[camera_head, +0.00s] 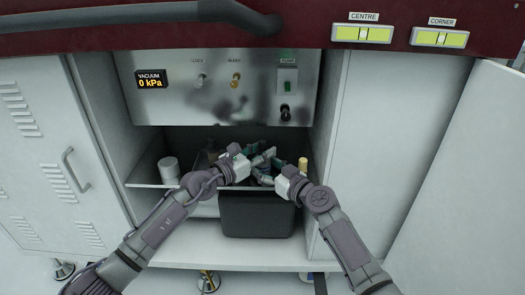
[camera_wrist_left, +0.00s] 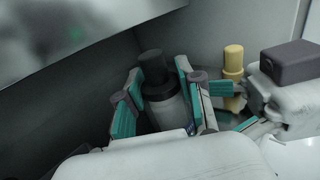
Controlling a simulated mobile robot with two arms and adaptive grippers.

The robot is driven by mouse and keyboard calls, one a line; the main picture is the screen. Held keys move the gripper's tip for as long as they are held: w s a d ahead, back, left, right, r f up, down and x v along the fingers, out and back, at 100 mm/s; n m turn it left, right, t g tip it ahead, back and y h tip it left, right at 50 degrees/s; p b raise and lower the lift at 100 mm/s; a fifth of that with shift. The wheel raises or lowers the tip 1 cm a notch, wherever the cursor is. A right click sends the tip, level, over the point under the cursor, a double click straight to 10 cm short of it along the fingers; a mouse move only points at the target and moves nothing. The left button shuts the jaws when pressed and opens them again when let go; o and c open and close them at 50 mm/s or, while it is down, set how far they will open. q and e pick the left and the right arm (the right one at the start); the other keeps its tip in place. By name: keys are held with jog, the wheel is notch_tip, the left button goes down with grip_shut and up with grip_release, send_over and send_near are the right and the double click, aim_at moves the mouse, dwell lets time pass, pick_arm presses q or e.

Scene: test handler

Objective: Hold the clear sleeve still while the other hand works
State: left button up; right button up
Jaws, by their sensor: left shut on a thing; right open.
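In the left wrist view, an upright cylinder stands between my left gripper's teal-padded fingers (camera_wrist_left: 162,106). It has a dark top and collar, and its pale grey lower body appears to be the clear sleeve (camera_wrist_left: 168,114). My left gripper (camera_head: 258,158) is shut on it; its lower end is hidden. In the head view, the grippers and shadow mostly cover the sleeve. My right gripper (camera_head: 266,176) is open, just right of and below the left one. In the left wrist view, its fingers (camera_wrist_left: 240,106) are close to the left gripper's right finger.
A yellow cylinder (camera_wrist_left: 233,68) stands behind the right gripper, also seen in the head view (camera_head: 303,164). A white cylinder (camera_head: 169,168) stands on the shelf at left. A dark bin (camera_head: 257,218) sits below the grippers. The panel overhead has a gauge (camera_head: 152,79) reading 0 kPa.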

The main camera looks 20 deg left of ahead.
jog(key=shift+w+a, duration=0.2)
jog(key=shift+a, duration=0.1)
jog(key=c, duration=0.7)
